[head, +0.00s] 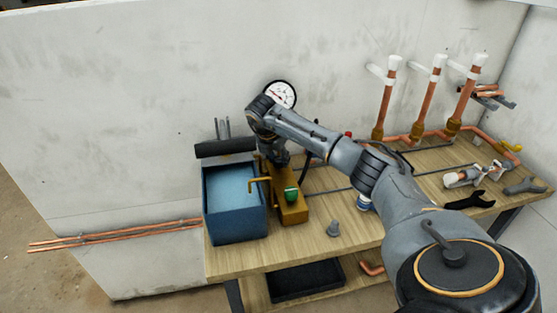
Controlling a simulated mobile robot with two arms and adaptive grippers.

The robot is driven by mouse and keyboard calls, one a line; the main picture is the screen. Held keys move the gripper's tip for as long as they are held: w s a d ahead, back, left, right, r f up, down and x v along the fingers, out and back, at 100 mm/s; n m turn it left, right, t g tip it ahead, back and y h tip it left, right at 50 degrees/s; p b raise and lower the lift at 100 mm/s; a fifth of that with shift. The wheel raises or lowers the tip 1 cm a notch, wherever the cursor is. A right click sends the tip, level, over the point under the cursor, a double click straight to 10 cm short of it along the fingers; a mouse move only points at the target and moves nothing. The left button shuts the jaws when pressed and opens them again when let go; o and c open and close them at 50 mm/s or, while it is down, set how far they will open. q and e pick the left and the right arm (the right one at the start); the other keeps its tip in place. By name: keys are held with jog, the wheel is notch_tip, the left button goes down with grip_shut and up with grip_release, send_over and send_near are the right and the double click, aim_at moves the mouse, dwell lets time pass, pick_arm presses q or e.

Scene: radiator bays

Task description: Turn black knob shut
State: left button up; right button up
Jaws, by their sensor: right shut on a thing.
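My right gripper (277,158) points down at the rear of a brass-coloured body (292,211) on the wooden bench. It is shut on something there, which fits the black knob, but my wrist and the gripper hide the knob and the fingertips. A green knob (291,194) sits on the front of the same brass body, in clear view and apart from the gripper. My left gripper is not in view.
A blue water tank (235,227) stands left of the brass body. A round gauge (281,94) is behind my wrist. Copper risers (386,100) with white caps stand at the back right. Wrenches (470,200) lie at the right.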

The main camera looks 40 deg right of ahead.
jog(key=shift+m, duration=0.4)
jog(key=o, duration=1.2)
jog(key=shift+c, duration=0.2)
jog(key=shift+r, duration=0.15)
jog(key=v, duration=1.2)
jog(key=shift+w, duration=0.1)
